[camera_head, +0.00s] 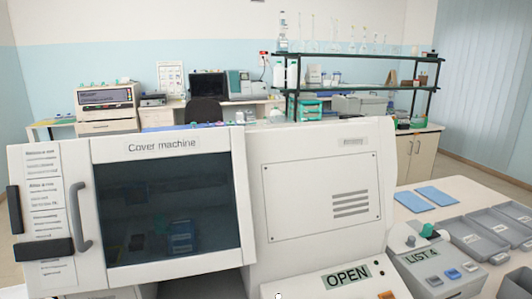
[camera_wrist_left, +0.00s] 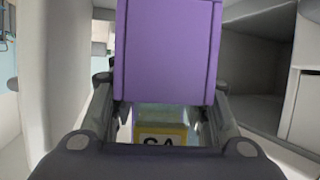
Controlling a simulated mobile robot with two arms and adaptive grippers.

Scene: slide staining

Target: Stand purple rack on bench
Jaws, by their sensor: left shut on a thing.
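The purple rack (camera_wrist_left: 168,50) fills the upper middle of the left wrist view. Its near face is smooth and its upper end is cut off by the picture edge. My left gripper (camera_wrist_left: 162,108) is shut on it, with one dark finger on each side. A yellow-edged label (camera_wrist_left: 160,135) with dark letters shows below the rack between the fingers; I cannot tell what it belongs to. The rack and both grippers are out of sight in the head view. A pale bench top (camera_head: 465,192) shows there at the right.
Pale walls (camera_wrist_left: 62,75) flank the gripper in the wrist view.

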